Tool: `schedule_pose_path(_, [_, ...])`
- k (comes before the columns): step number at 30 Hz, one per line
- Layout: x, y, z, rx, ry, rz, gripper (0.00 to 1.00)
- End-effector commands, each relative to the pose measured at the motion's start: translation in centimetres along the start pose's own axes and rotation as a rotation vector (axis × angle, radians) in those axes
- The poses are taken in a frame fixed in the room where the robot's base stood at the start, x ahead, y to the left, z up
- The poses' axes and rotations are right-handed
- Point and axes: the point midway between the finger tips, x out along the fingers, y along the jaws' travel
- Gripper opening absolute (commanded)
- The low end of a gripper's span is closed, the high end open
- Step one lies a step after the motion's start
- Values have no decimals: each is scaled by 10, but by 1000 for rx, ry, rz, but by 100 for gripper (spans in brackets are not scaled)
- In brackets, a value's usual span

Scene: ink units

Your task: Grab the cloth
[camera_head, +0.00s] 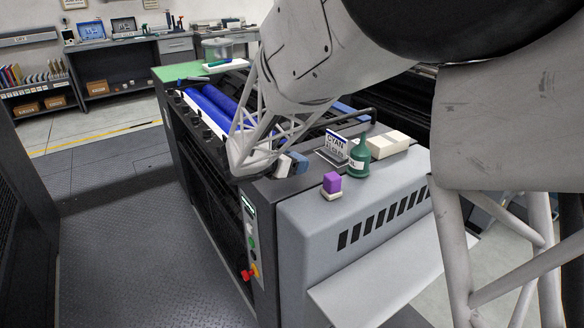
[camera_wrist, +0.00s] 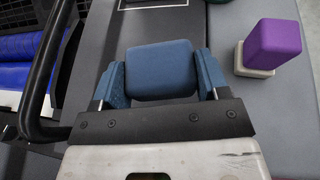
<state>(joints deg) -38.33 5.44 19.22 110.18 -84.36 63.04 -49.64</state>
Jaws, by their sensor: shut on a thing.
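A folded blue cloth (camera_wrist: 160,82) sits between the two blue finger pads of my gripper (camera_wrist: 160,62) in the wrist view. It looks like a thick, rounded pad. The pads touch it on its left and right sides, and my gripper is shut on it. In the head view, a small blue part of the cloth or a finger pad (camera_head: 299,163) shows at the end of my arm, above the grey top of the machine. My arm hides much of that area. I cannot tell whether the cloth touches the surface beneath.
A purple block on a pale base (camera_head: 332,184) stands close to the right, also in the wrist view (camera_wrist: 272,44). A black rail (camera_wrist: 38,75) and blue rollers (camera_head: 208,104) lie left.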

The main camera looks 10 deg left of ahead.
Motion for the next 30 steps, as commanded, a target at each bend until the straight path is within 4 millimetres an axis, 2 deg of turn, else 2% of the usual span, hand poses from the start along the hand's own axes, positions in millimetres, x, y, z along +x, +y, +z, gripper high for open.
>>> schedule_pose_path(18, [-48,-86,-11,-1,1,1,46])
schedule_pose_path(24, [-60,-110,-14,-2,1,0,46])
schedule_pose_path(30, [-69,-126,-16,-3,0,0,46])
